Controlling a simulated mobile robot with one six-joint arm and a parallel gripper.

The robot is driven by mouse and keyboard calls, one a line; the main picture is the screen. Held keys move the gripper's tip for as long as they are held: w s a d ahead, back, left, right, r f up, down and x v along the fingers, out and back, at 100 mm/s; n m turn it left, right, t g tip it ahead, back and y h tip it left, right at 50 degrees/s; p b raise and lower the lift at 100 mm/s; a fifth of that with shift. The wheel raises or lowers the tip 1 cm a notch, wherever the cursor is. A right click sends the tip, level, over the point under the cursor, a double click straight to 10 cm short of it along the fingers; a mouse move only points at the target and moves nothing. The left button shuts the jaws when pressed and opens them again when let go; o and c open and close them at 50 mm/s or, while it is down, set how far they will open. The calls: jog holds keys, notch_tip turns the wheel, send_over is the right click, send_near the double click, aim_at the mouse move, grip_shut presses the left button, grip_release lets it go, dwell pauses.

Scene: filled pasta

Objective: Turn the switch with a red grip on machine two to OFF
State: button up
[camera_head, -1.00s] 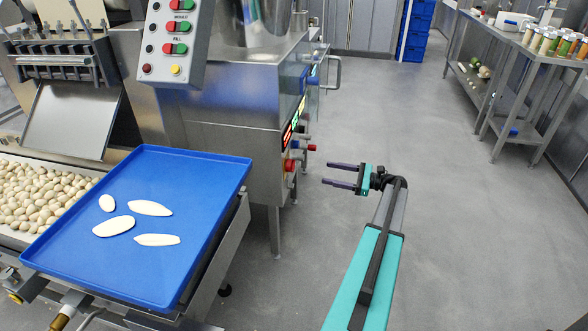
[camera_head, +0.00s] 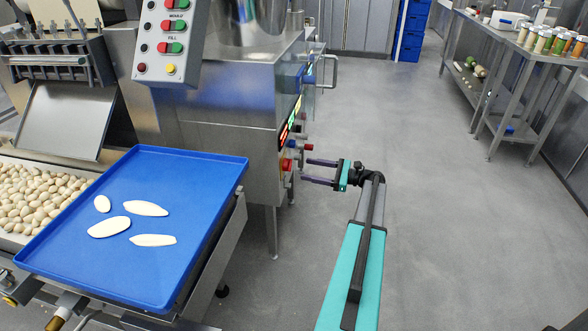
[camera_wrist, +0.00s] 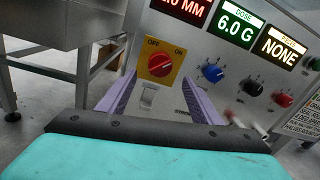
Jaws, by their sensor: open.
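The switch with a red grip (camera_wrist: 159,65) sits on a yellow plate marked OFF at upper left and ON at right, in the wrist view. It is on a steel machine's panel and shows small in the head view (camera_head: 287,164). Its grip looks slanted, with its exact setting hard to tell. My gripper (camera_head: 304,171) is open and empty, pointing at the panel from the right. In the wrist view its two purple fingers (camera_wrist: 160,100) lie either side of and below the switch, apart from it.
Blue (camera_wrist: 213,73), black (camera_wrist: 252,88) and red (camera_wrist: 284,99) knobs sit right of the switch, under lit displays (camera_wrist: 237,27). A blue tray (camera_head: 210,215) with several flat dough pieces stands left. Floor (camera_head: 430,200) to the right is clear up to a steel table.

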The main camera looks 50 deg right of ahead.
aim_at(288, 165)
jog(key=x, duration=0.7)
jog(key=shift+b, duration=0.3)
jog(key=shift+s, duration=0.1)
jog(key=c, duration=1.1)
